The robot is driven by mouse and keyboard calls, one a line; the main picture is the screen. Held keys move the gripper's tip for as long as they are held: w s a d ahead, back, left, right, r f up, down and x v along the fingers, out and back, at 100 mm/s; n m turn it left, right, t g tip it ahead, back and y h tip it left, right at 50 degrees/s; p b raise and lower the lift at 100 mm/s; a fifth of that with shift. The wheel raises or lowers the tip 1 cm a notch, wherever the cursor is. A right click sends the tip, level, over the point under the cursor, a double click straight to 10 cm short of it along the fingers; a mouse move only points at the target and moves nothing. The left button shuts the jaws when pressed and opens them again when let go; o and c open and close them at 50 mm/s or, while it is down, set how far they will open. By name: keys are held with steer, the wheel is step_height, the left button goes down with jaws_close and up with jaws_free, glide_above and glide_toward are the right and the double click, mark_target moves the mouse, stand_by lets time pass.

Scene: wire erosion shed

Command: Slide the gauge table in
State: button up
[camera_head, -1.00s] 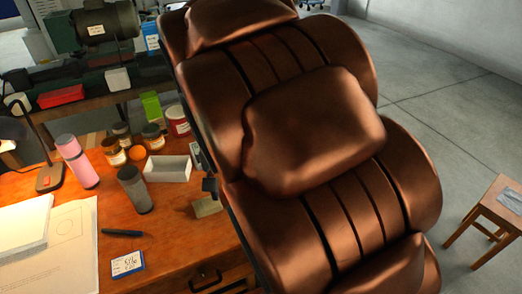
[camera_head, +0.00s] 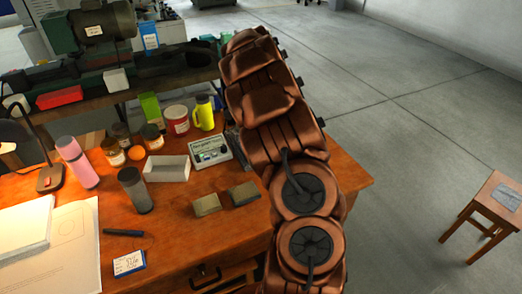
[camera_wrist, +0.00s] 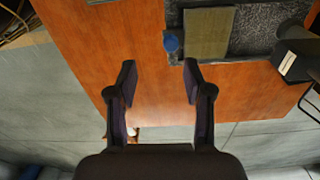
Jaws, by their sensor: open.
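In the wrist view my gripper (camera_wrist: 159,78) is open and empty, its two fingers apart above the edge of the orange wooden bench (camera_wrist: 105,35). Beyond the fingers, toward the upper right, lies a dark speckled slab (camera_wrist: 255,37). On it is a flat olive-brown plate (camera_wrist: 208,33), which may be the gauge table; I cannot tell for sure. A round blue knob (camera_wrist: 171,43) sits at the plate's left side. The fingers are apart from the knob and plate. In the head view my arm covers part of the bench, and my gripper is not visible.
A dark block with a white face (camera_wrist: 288,63) stands right of the slab. In the head view, a meter box (camera_head: 210,150), a yellow flask (camera_head: 204,113) and a white tray (camera_head: 166,168) stand left of my arm. A stool (camera_head: 490,208) stands on open floor at right.

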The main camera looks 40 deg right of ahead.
steer(key=shift+w+d+f+m, duration=0.2)
steer(key=shift+d+f+m, duration=0.05)
steer(key=shift+d+f, duration=0.3)
steer(key=shift+w+d+f+m, duration=0.25)
steer(key=shift+d+f, duration=0.15)
steer(key=shift+d, duration=0.1)
steer(key=shift+f+p, duration=1.35)
steer(key=shift+f, duration=2.55)
steer(key=shift+c, duration=0.4)
jaws_close()
